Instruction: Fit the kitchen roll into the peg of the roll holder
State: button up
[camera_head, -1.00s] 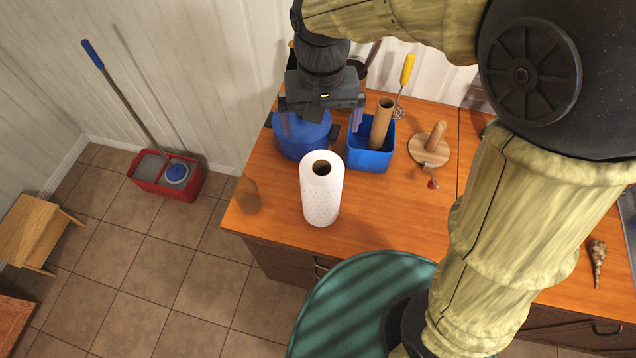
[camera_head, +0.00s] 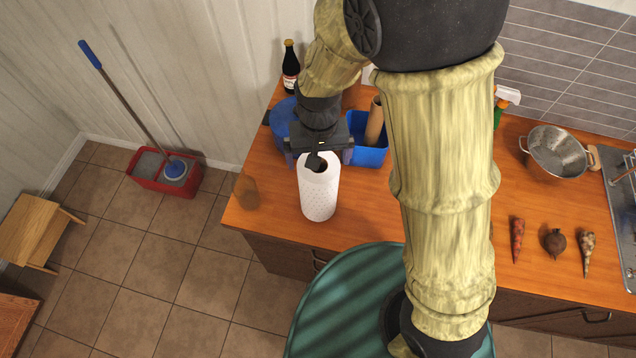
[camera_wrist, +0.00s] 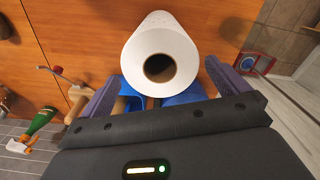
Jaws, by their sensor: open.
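The white kitchen roll (camera_head: 319,196) stands upright on the wooden counter near its left front corner. My gripper (camera_head: 319,157) is open and above the back of the roll's top. In the wrist view the roll (camera_wrist: 160,45) shows its dark core opening beyond and between my spread fingers (camera_wrist: 163,90); nothing is held. The roll holder is hidden behind my arm in the head view. In the wrist view a wooden part of it (camera_wrist: 76,97) shows at the left, partly covered by a finger.
A blue bin (camera_head: 368,155) with a cardboard tube (camera_head: 374,122) stands behind the roll, beside a round blue container (camera_head: 283,117). A dark bottle (camera_head: 290,68) is at the back. A colander (camera_head: 557,152) and vegetables lie right of my arm.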

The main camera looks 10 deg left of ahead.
aim_at(318, 172)
jog(key=f+p, duration=0.1)
jog(key=f, duration=0.2)
jog(key=f+p, duration=0.1)
jog(key=f, duration=0.1)
jog(key=shift+s+f, duration=0.2)
jog(key=shift+f, duration=0.2)
dwell(0.6)
jog(key=shift+w, duration=0.15)
jog(key=c, duration=1.3)
